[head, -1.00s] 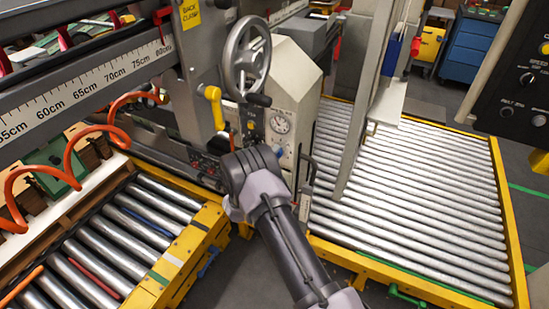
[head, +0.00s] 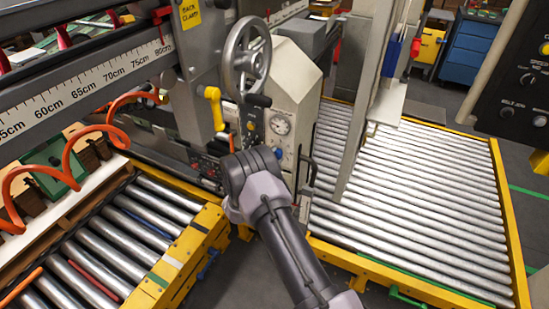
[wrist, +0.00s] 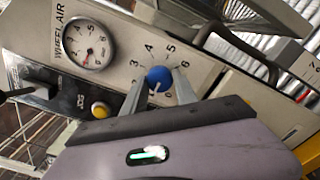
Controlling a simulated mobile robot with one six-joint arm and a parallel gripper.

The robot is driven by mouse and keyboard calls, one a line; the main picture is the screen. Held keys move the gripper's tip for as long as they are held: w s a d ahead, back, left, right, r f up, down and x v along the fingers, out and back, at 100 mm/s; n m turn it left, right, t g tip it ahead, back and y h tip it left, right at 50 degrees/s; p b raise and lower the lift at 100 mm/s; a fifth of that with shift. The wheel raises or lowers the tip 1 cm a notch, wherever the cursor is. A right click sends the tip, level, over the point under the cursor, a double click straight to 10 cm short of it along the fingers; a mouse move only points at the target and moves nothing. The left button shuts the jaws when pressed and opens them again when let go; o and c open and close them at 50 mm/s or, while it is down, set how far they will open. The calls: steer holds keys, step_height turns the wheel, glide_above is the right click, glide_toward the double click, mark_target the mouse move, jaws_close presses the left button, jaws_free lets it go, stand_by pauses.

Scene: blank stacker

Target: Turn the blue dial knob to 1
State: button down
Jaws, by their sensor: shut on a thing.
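The blue dial knob (wrist: 158,76) sits on the pale control panel, ringed by printed numbers; 3, 4, 5 and 6 are readable, others are partly covered. A short white mark shows near the knob's lower edge in the wrist view. My gripper (wrist: 160,83) has a finger on each side of the knob and is shut on it. In the head view a small part of the blue knob (head: 278,153) shows beside my dark wrist, which hides the fingers.
A round WHEEL AIR gauge (wrist: 85,43) is left of the knob, with a yellow button (wrist: 100,109) below it. A grey handwheel (head: 247,59) and yellow handle (head: 214,105) stand above my arm. Roller conveyors (head: 410,195) flank the machine.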

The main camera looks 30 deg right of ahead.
stand_by(0.4)
steer(key=c, duration=1)
jaws_free()
steer(key=shift+o, duration=0.2)
steer(key=p+v, duration=0.4)
steer(key=v, duration=1.3)
steer(key=shift+a, duration=0.2)
steer(key=shift+s+f, duration=0.1)
steer(key=shift+s, duration=0.05)
